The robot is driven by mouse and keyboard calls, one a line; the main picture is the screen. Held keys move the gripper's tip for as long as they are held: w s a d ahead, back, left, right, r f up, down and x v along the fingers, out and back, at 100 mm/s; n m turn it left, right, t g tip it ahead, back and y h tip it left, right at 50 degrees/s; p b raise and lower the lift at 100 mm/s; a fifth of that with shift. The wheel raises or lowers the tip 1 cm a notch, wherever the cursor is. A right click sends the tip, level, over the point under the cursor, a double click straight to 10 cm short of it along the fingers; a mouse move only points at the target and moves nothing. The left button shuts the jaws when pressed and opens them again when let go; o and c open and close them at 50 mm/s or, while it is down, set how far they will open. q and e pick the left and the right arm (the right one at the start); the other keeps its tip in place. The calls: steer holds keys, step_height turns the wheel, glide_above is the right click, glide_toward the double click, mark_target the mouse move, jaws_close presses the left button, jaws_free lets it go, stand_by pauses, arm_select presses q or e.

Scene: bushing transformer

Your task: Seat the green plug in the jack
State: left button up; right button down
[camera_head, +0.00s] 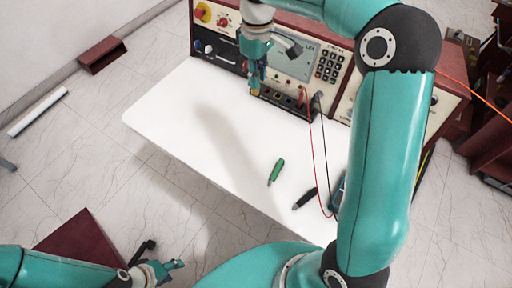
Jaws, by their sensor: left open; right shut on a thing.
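A green plug-like piece (276,172) lies on the white tabletop, apart from both grippers. The row of jacks (282,97) runs along the lower front of the instrument panel. My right gripper (255,84) points down at the left end of this row. I cannot tell whether that thing is inside a jack. My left gripper (172,266) is open and empty at the bottom left, off the table's front edge.
A black probe (305,198) lies right of the green piece. Red and black leads (324,150) run from the panel across the table. My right arm covers the table's right side. The tabletop's left part (180,110) is clear.

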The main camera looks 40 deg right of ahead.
mark_target(257, 94)
step_height(257, 94, down, 4)
steer(key=b, duration=0.3)
steer(key=shift+f, duration=0.15)
steer(key=shift+f+b, duration=0.4)
steer(key=shift+f, duration=0.15)
step_height(257, 94, down, 19)
steer(key=shift+r+p, duration=0.2)
steer(key=shift+p, duration=0.15)
steer(key=shift+f, duration=0.4)
steer(key=shift+f, duration=0.1)
steer(key=c, duration=1)
jaws_free()
